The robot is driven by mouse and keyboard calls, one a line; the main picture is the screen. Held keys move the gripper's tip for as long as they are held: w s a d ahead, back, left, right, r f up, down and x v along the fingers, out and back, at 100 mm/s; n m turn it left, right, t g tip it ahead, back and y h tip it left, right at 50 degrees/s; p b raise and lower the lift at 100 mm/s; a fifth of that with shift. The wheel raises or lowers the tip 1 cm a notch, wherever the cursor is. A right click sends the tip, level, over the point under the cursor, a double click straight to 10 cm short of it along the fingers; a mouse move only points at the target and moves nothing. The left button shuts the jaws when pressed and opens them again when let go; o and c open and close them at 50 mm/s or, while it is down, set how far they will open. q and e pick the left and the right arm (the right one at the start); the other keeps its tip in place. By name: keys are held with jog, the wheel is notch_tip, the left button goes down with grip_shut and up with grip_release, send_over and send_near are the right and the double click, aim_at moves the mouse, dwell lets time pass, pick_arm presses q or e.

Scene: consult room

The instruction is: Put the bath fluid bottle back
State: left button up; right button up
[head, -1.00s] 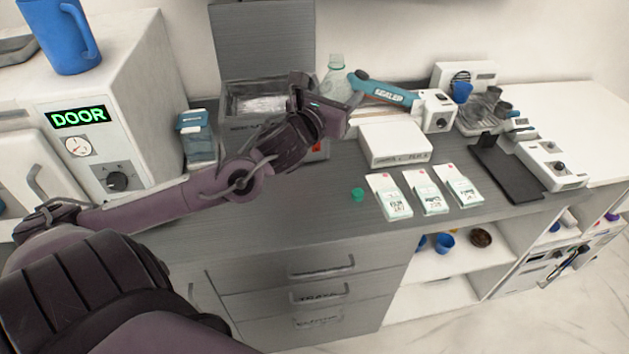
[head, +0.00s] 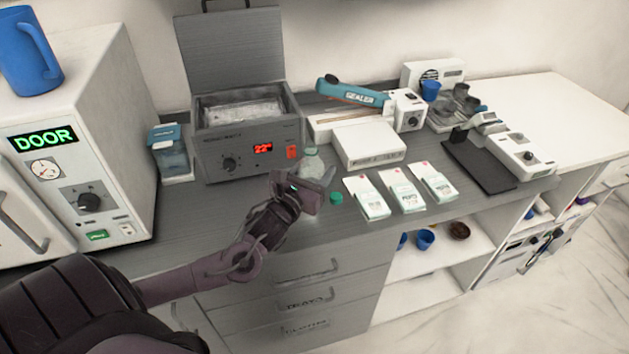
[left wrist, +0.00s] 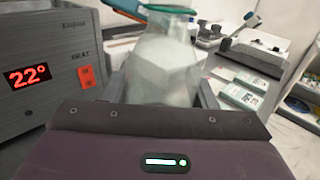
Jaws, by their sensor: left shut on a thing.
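The bath fluid bottle (head: 312,163) is a clear, pale green, conical bottle in front of the right corner of the grey bath unit. My left gripper (head: 322,180) is shut on it. In the left wrist view the bottle (left wrist: 163,70) stands upright between the fingers, its top cut off by the frame edge. Whether its base touches the counter is hidden behind my gripper. A small green cap (head: 336,198) lies on the counter just right of my gripper. The grey bath (head: 250,150) has its lid up and reads 22°. My right gripper is not in view.
Several white packets (head: 402,192) lie on the counter to the right. A white box (head: 369,146) and the blue-handled sealer (head: 352,93) stand behind them. A blue-lidded container (head: 170,153) and the DOOR cabinet (head: 75,160) are left of the bath.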

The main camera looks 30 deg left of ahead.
pick_arm(q)
notch_tip(320, 180, down, 4)
jog(key=shift+r, duration=0.15)
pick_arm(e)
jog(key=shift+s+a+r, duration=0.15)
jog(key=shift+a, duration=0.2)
pick_arm(q)
jog(key=o, duration=1.1)
jog(key=shift+f, duration=0.2)
jog(key=shift+c, duration=0.2)
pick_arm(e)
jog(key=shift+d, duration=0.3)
pick_arm(q)
jog(key=shift+s+r, duration=0.1)
jog(key=shift+r, duration=0.1)
jog(key=s, duration=0.7)
jog(key=s+d+b, duration=0.1)
jog(key=s, duration=0.2)
jog(key=shift+s+f, duration=0.1)
jog(key=shift+s, duration=0.85)
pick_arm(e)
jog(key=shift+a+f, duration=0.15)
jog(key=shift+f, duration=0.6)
